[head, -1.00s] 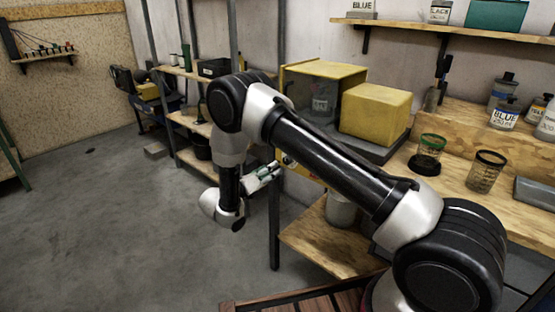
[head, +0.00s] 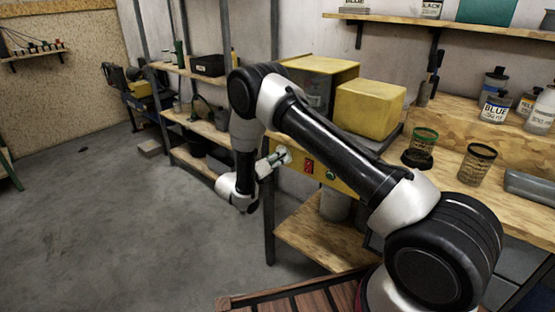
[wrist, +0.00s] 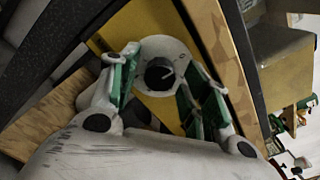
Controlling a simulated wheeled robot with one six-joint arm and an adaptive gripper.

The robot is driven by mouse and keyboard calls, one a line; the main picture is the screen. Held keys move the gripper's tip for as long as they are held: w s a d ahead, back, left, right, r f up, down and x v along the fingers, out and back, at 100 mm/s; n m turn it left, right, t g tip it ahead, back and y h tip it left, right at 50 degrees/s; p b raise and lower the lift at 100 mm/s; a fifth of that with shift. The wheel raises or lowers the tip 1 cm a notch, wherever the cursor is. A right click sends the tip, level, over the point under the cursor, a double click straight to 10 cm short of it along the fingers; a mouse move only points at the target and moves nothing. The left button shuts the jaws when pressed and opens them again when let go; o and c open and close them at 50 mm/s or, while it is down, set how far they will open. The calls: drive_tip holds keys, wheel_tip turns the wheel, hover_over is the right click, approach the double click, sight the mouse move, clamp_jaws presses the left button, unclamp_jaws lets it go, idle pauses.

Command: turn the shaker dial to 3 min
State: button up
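The shaker is a yellow machine (head: 347,187) on the bench, with a yellow block on top at its right. Its dial is a black knob (wrist: 159,74) with a pale pointer line, on a round white plate (wrist: 168,48) in the wrist view. The plate (head: 284,154) also shows at the left of the front panel in the head view. My gripper (wrist: 163,68) is open, with its green-padded fingers on either side of the knob. I cannot tell whether they touch it. The scale marks are not readable. In the head view my gripper (head: 271,164) is at the panel's left end.
A red switch (head: 309,167) and a green button (head: 330,174) sit right of the dial. A lower wooden shelf (head: 318,240) lies below. The floor at left is clear.

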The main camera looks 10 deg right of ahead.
drive_tip(key=c, duration=0.7)
drive_tip(key=shift+c, duration=0.2)
drive_tip(key=shift+m, duration=0.4)
drive_tip(key=m, duration=2.6)
drive_tip(key=shift+s+f, duration=0.1)
drive_tip(key=shift+s, duration=0.05)
drive_tip(key=shift+d+f+m, duration=0.1)
drive_tip(key=shift+m, duration=1.4)
